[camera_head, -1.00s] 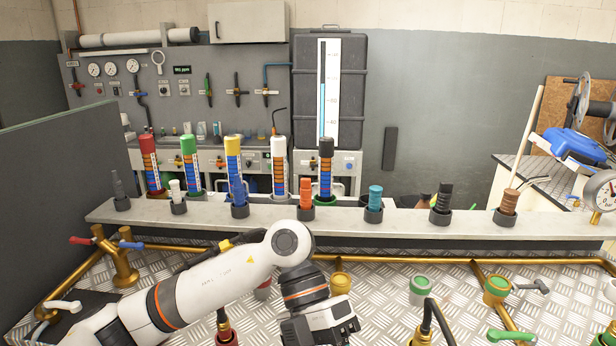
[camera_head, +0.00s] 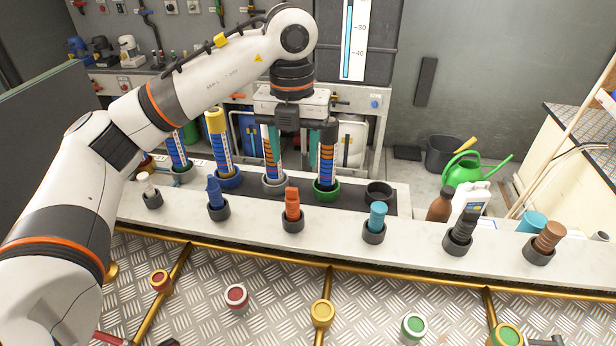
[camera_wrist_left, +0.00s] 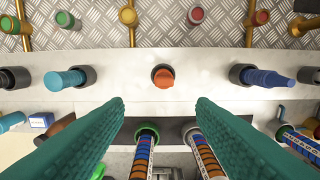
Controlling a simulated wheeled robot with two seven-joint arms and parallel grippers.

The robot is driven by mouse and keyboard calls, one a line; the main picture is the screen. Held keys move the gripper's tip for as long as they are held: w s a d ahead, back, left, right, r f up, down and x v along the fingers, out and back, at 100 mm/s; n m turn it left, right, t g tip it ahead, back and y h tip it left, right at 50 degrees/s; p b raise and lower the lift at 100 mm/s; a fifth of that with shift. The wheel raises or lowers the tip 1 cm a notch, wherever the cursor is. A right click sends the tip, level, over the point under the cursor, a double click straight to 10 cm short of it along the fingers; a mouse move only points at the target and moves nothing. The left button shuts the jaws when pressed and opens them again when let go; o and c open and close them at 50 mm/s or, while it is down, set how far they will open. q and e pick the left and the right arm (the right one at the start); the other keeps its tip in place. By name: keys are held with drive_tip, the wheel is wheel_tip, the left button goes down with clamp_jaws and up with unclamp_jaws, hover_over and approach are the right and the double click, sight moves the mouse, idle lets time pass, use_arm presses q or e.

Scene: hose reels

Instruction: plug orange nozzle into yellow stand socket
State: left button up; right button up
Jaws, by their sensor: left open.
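The orange nozzle (camera_head: 292,204) stands upright in a dark round holder on the pale ledge, in the middle of the head view. It also shows end-on in the left wrist view (camera_wrist_left: 163,77). My left gripper (camera_head: 294,158) points down behind and above it, with green fingers spread apart and nothing between them. In the left wrist view the fingertips (camera_wrist_left: 161,104) frame the nozzle from either side, apart from it. The yellow stand socket (camera_head: 322,312) is a ring on a stand low in front of the ledge; it also shows in the wrist view (camera_wrist_left: 128,15). My right gripper is not in view.
A blue nozzle (camera_head: 217,197) and a light-blue nozzle (camera_head: 377,215) stand on either side in holders. Tall striped cylinders (camera_head: 327,160) stand close behind, around my fingers. Red (camera_head: 236,297) and green (camera_head: 414,326) sockets flank the yellow one. Brass pipes run along the front.

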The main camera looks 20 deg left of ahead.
sight(292, 197)
use_arm(q)
drive_tip(key=f+p, duration=0.1)
drive_tip(key=f, duration=0.1)
drive_tip(key=s+f, duration=0.1)
drive_tip(key=f, duration=0.2)
drive_tip(key=shift+s+a+f+p, duration=0.1)
drive_tip(key=shift+s+a+p, duration=0.1)
drive_tip(key=shift+p, duration=0.2)
drive_tip(key=shift+w+f, duration=0.25)
drive_tip(key=shift+f, duration=0.4)
drive_tip(key=f, duration=0.1)
drive_tip(key=f+p, duration=0.2)
drive_tip(key=shift+s+d+f, duration=0.1)
drive_tip(key=shift+s+f, duration=0.1)
drive_tip(key=shift+s, duration=0.1)
drive_tip(key=shift+f+p, duration=0.35)
drive_tip(key=shift+f, duration=0.05)
drive_tip(key=shift+w+f, duration=0.15)
drive_tip(key=shift+f, duration=0.15)
drive_tip(key=c, duration=1.1)
